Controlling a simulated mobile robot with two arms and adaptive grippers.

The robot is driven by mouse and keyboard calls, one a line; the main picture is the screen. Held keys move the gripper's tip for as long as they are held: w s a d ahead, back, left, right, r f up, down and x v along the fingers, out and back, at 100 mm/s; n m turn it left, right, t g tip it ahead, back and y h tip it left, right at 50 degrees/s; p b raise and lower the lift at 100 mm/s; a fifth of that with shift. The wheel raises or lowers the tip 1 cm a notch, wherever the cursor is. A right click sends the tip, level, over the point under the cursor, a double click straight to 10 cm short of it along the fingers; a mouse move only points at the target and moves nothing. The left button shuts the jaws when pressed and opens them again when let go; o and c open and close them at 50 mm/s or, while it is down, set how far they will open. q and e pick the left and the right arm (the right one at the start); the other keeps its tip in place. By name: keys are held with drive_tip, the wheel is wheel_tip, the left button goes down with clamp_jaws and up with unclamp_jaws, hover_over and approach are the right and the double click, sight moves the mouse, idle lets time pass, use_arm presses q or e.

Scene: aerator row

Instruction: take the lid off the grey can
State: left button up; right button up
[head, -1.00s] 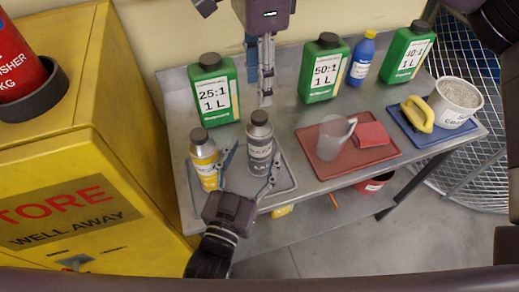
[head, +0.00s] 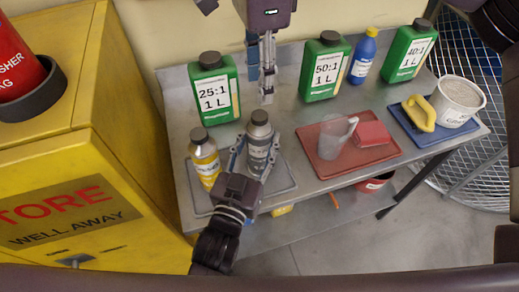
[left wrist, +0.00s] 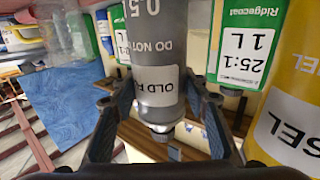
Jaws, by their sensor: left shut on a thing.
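The grey can (head: 259,139) stands upright on the grey tray, with its dark lid (head: 259,117) on top. In the left wrist view the can (left wrist: 157,60) appears upside down, its lid (left wrist: 160,134) toward the bottom and a label starting "OLD" on its side. My left gripper (head: 255,150) is shut on the grey can, one finger on each side of its body. My right gripper (head: 267,98) hangs empty above the table behind the can, fingers pointing down; its fingers overlap, so its opening is unclear.
Green bottles (head: 214,95) and a blue bottle (head: 362,58) stand behind. A red tray (head: 325,171) with a clear jug (head: 333,140) lies to the right. A yellow cabinet (head: 130,120) borders the left.

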sight(260, 115)
use_arm(q)
clamp_jaws()
use_arm(e)
drive_tip(key=m, duration=1.3)
drive_tip(key=shift+m, duration=0.3)
drive_tip(key=m, duration=0.3)
drive_tip(key=shift+m, duration=0.4)
drive_tip(key=m, duration=1.8)
drive_tip(key=shift+m, duration=0.3)
drive_tip(key=shift+f, duration=4)
